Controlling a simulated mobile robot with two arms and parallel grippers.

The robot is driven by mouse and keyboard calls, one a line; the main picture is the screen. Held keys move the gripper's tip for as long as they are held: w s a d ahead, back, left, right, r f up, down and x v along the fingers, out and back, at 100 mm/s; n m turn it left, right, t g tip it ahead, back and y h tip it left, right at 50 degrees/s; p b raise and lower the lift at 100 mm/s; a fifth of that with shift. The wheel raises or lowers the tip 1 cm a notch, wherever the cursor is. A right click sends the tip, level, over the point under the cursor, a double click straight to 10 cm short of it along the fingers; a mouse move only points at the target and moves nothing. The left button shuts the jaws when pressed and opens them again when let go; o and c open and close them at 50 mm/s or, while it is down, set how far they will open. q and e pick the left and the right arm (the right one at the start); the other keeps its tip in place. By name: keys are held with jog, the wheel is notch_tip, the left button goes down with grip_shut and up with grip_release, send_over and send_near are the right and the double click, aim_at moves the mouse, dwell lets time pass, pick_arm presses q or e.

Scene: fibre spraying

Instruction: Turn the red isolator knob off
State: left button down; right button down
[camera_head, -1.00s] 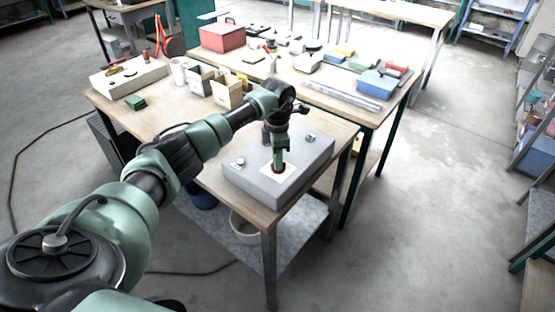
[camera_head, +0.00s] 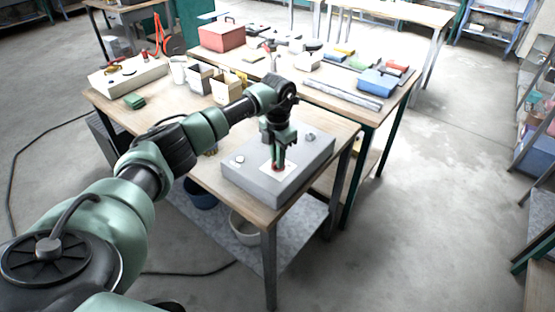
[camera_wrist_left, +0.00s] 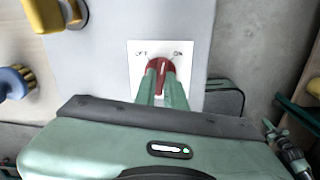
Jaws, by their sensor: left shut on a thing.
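The red isolator knob (camera_wrist_left: 160,66) sits on a white plate (camera_wrist_left: 133,65) marked OFF at left and ON at right, in the left wrist view. Its pointer bar stands roughly upright in that view, between the two marks. In the head view the knob (camera_head: 276,168) is mostly hidden by my gripper, on top of a grey box (camera_head: 245,188). My left gripper (camera_wrist_left: 162,76) is shut on the knob, one green finger on each side of its bar. It also shows in the head view (camera_head: 277,164), pointing down. My right gripper is not in view.
Two small round fittings (camera_head: 239,160) (camera_head: 309,137) sit on the box top. The table's front edge lies close to the box.

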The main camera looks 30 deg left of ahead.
pick_arm(q)
jog(key=n, duration=0.4)
jog(key=shift+r+n, duration=0.1)
jog(key=shift+n, duration=0.2)
jog(key=n, duration=0.5)
jog(key=shift+w, duration=0.1)
jog(key=shift+n, duration=0.3)
jog(key=c, duration=1.5)
grip_release()
jog(key=shift+d, duration=0.1)
notch_tip(320, 180, up, 6)
jog(key=b, duration=0.2)
jog(key=shift+r+b, duration=0.25)
jog(key=shift+b, duration=0.05)
jog(key=shift+r, duration=0.65)
